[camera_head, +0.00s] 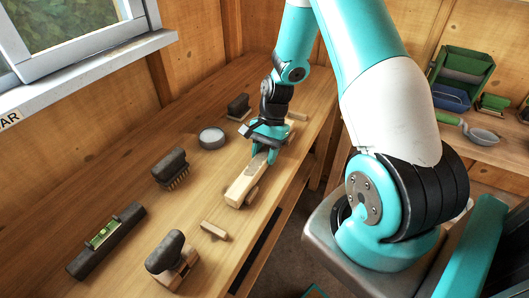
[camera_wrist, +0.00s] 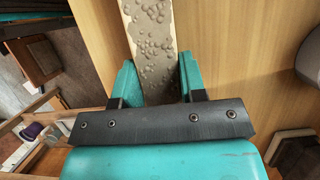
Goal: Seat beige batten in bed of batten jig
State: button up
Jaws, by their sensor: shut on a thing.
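The beige batten (camera_head: 243,188) shows in the head view as a long pale block extending toward the front of the bench from my gripper (camera_head: 266,153). In the wrist view the batten (camera_wrist: 150,30) has a patchy grey, blistered upper face with pale edges. My gripper (camera_wrist: 157,82) is shut on it, with one teal finger on each side. The stretch behind the fingers is hidden by the gripper body. I cannot tell whether the batten touches the bench. I cannot make out the batten jig with certainty in either view.
Small wooden pieces (camera_head: 215,231) lie in front of and behind the batten. To the left are a round grey tin (camera_head: 212,138), a brush (camera_head: 170,170), a spirit level (camera_head: 105,240) and a dark-handled wooden tool (camera_head: 172,262). The bench's right edge runs close by.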

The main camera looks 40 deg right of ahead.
jog(key=o, duration=1.2)
jog(key=shift+f, duration=0.1)
jog(key=v, duration=1.7)
jog(key=shift+r, duration=0.3)
jog(key=s+a+r+n+t, duration=0.1)
jog(key=s+a+r+n, duration=0.25)
jog(key=a+n, duration=0.45)
jog(key=s+a+r+n, duration=0.3)
jog(key=a+r+n, duration=0.1)
jog(key=a, duration=0.8)
jog(key=s+a+n, duration=0.3)
jog(key=s, duration=0.1)
jog(key=s+a+r+n, duration=0.1)
jog(key=s+a+n, duration=0.2)
jog(key=s, duration=0.1)
jog(key=s+a+n, duration=0.2)
jog(key=s+n, duration=0.1)
jog(key=s, duration=0.1)
jog(key=shift+a+r+t, duration=0.3)
jog(key=shift+a+r, duration=0.05)
jog(key=shift+a, duration=0.05)
